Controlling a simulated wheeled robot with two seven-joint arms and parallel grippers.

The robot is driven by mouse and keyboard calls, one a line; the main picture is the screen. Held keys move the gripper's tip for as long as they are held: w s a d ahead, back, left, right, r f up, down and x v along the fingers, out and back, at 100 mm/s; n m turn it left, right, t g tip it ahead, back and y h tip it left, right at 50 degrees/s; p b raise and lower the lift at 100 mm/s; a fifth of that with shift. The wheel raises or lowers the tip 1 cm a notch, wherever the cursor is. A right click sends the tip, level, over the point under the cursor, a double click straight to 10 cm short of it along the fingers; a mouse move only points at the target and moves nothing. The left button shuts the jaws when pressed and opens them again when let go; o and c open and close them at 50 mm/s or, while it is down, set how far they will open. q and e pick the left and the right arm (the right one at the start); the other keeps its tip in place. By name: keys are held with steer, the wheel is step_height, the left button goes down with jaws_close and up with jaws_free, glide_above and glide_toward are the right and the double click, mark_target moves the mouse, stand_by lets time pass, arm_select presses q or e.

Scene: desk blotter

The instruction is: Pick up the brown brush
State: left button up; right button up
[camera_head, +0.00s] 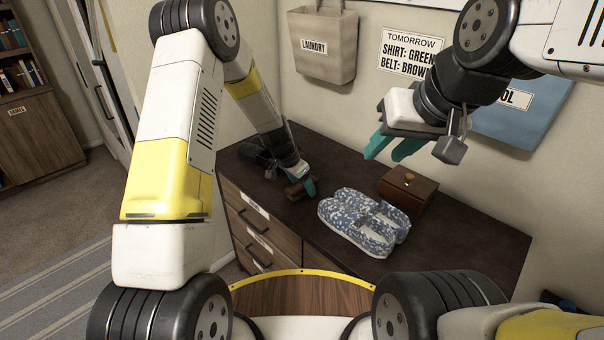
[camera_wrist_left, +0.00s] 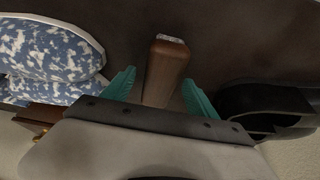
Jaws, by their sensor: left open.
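The brown brush (camera_head: 295,192) lies on the dark dresser top, left of the slippers and partly hidden by my left gripper. In the left wrist view the brush (camera_wrist_left: 165,72) shows as a brown wooden block with a pale end, standing out between the two teal fingers. My left gripper (camera_head: 303,187) is low over the dresser, its fingers on either side of the brush. In the left wrist view this gripper (camera_wrist_left: 158,92) is open, with a gap beside the brush. My right gripper (camera_head: 388,150) hangs open and empty above the dresser, behind the slippers.
Blue-and-white slippers (camera_head: 365,222) lie right of the brush, with a small wooden box (camera_head: 408,192) behind them. A black item (camera_wrist_left: 262,103) lies on the brush's other side. The dresser's right end (camera_head: 475,235) is clear. A laundry bag (camera_head: 322,45) hangs on the wall.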

mark_target(301, 185)
arm_select(q)
steer(key=shift+f, duration=0.25)
stand_by(0.3)
jaws_close()
steer(key=shift+r, duration=0.1)
steer(key=shift+r, duration=0.55)
steer(key=v, duration=0.3)
steer(key=shift+s+d, duration=0.15)
steer(key=shift+d, duration=0.15)
steer(key=s+a+r, duration=0.1)
steer(key=s+a, duration=0.2)
steer(key=s, duration=1.1)
steer(key=shift+s+a+r, duration=0.2)
steer(key=shift+a, duration=0.2)
